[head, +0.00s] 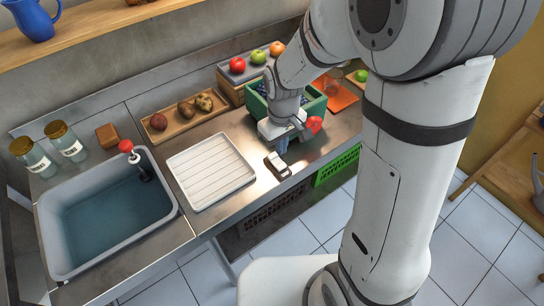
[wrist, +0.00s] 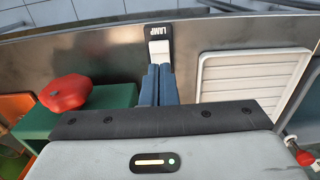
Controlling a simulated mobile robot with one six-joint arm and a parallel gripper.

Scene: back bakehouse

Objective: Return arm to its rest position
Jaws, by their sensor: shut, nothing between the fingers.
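My gripper (head: 282,148) is over the front part of the steel counter, pointing down, its blue fingers shut together with nothing between them. In the wrist view my gripper (wrist: 160,70) has its fingertips right by the white part of a small switch plate marked LAMP (wrist: 159,32). I cannot tell whether they touch it. The switch plate (head: 279,166) also shows near the counter's front edge in the head view. My arm reaches down from the upper right, still stretched out over the counter.
A green crate (head: 316,106) with dark fruit and a red object (wrist: 64,92) are close beside my gripper. A white ribbed tray (head: 210,170), a water-filled sink (head: 172,200) and a red-knobbed tap (head: 126,146) lie left. Fruit stands behind.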

